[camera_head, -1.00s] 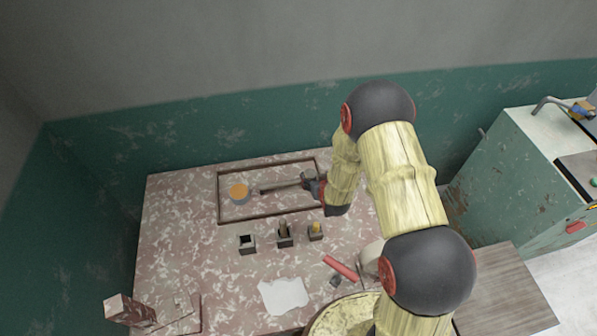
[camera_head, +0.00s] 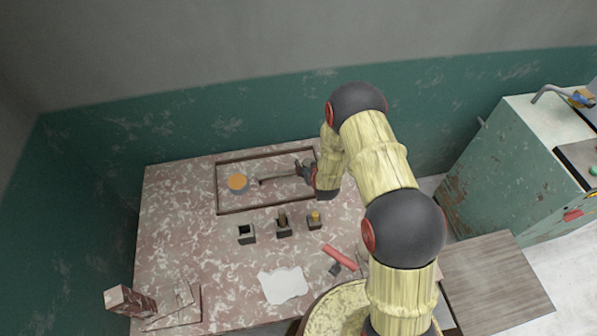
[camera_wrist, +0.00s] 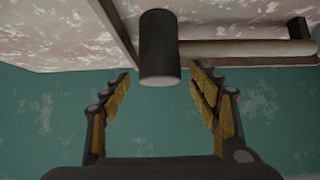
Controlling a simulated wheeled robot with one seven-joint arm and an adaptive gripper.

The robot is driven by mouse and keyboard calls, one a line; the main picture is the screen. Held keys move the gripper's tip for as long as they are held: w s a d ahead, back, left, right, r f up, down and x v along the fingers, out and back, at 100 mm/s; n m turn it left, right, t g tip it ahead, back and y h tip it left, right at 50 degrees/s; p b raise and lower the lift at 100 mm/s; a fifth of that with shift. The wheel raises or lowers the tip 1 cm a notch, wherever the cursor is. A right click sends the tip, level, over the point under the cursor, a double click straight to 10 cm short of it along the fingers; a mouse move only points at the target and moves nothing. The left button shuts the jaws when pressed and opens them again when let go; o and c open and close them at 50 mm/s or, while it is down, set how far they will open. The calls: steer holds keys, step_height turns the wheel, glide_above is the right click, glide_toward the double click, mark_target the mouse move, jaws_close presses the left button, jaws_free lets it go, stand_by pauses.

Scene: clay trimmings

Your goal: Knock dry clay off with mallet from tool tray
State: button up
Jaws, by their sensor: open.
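The tool tray (camera_head: 217,200) is a shallow, dark-rimmed frame at the back of the mottled table. A mallet lies in its right part, its pale handle (camera_head: 278,179) pointing left. The wrist view shows the mallet's dark cylindrical head (camera_wrist: 158,50) and its handle (camera_wrist: 245,48) running right. My gripper (camera_head: 303,172) is at the tray's right end, by the mallet. In the wrist view my gripper (camera_wrist: 160,80) is open, its yellow-padded fingers on either side of the head's near end. I cannot tell whether they touch it. I cannot identify the dry clay.
An orange-topped round pot (camera_head: 237,184) sits in the tray's left part. Several small dark holders (camera_head: 247,234) stand before the tray. A red-handled tool (camera_head: 339,256), a white sheet (camera_head: 284,285) and a round yellowish basin (camera_head: 335,310) are nearer. A green cabinet (camera_head: 510,165) stands right.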

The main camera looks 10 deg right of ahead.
steer(key=c, duration=0.3)
jaws_close()
stand_by(0.7)
